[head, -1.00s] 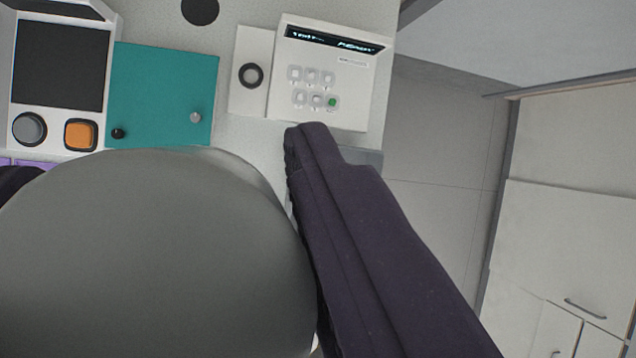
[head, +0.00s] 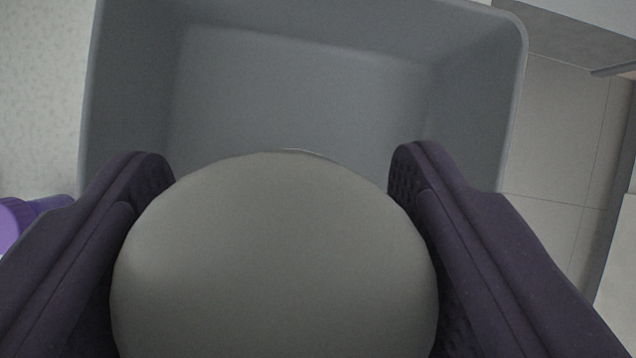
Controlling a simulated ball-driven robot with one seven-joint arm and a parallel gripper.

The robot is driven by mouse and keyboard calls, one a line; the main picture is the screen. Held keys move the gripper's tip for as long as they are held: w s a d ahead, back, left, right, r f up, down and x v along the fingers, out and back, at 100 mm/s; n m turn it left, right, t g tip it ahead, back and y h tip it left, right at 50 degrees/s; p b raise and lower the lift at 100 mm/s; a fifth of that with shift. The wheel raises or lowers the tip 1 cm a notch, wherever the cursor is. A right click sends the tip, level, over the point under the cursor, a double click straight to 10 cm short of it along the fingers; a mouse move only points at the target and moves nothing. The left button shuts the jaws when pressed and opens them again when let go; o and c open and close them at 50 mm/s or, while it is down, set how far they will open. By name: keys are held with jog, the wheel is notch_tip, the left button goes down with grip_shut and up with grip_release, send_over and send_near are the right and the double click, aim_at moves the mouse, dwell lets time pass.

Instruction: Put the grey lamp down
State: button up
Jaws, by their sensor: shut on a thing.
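The grey lamp (head: 275,265) shows as a large, smooth, rounded grey shape close to the camera, filling the lower middle of the head view. My gripper (head: 280,185) is shut on it, with one dark purple finger at its left side and one at its right. The lamp hangs in front of a grey open bin (head: 135,70) and hides the near part of it. The lamp's lower side and its height above the bin floor cannot be seen.
The part of the bin beyond the lamp looks empty, with raised walls around it. A pale speckled surface (head: 40,100) lies to the left, with a purple object (head: 20,222) at its lower edge. Tiled floor (head: 550,150) shows at the right.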

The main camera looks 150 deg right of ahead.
notch_tip(320, 180, down, 8)
jog(key=b, duration=0.3)
jog(key=shift+r, duration=0.35)
jog(key=o, duration=1.1)
jog(key=shift+c, duration=0.2)
jog(key=shift+r, duration=0.1)
jog(key=p+v, duration=0.7)
jog(key=v, duration=0.4)
jog(key=shift+s+r, duration=0.2)
jog(key=shift+r, duration=0.2)
